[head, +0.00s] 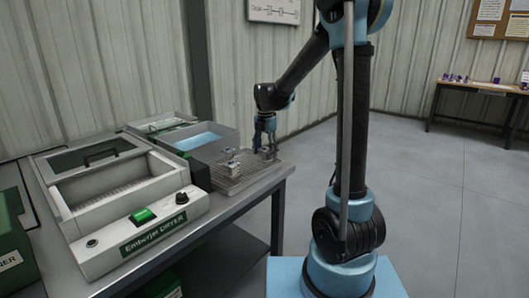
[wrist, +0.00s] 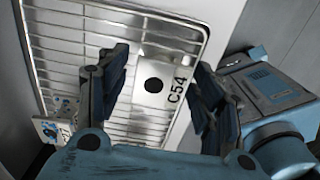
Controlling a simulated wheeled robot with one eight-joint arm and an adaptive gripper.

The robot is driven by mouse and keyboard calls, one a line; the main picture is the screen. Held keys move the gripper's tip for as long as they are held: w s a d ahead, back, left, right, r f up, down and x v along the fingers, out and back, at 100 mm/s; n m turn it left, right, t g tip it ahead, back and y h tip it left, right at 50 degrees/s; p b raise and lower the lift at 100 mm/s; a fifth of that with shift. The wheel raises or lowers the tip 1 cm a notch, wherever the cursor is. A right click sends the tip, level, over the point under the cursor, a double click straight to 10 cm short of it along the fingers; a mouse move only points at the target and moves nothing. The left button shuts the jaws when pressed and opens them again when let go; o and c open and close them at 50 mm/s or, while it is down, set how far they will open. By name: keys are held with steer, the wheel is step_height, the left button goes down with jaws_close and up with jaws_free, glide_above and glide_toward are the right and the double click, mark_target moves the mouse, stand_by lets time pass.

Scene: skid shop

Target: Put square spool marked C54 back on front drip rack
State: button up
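The square metal spool marked C54 (wrist: 170,72) has a dark round hole and lies over the wire drip rack (wrist: 75,55) in the wrist view. In the head view the rack (head: 222,182) is at the table's far right corner, and a small metal piece (head: 269,154) under my gripper (head: 265,146) appears to be this spool. In the wrist view my gripper (wrist: 162,62) has its fingers spread on either side of the spool, with a narrow gap visible. Whether the spool touches the rack is hard to tell.
A second spool (wrist: 58,130) with blue marks sits at the rack's lower left; it also appears in the head view (head: 229,161). A far table (head: 480,86) is at the back right.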

mark_target(265, 149)
step_height(265, 149, up, 12)
steer(key=f, duration=0.1)
steer(key=s+d+m, duration=0.7)
steer(key=s+d, duration=0.2)
steer(key=s+d+f+m, duration=0.4)
steer(key=s+f+m, duration=0.1)
steer(key=s+m, duration=0.2)
steer(key=s+d+f+m+t, duration=0.1)
steer(key=s+d+f+m, duration=0.3)
steer(key=s+m, duration=0.3)
steer(key=s+d+f+m+t, duration=0.1)
steer(key=s+d+f+m, duration=0.3)
steer(key=s+f+m, duration=0.2)
steer(key=s+m, duration=0.1)
steer(key=s, duration=0.1)
steer(key=shift+s, duration=0.4)
steer(key=shift+d+f, duration=0.1)
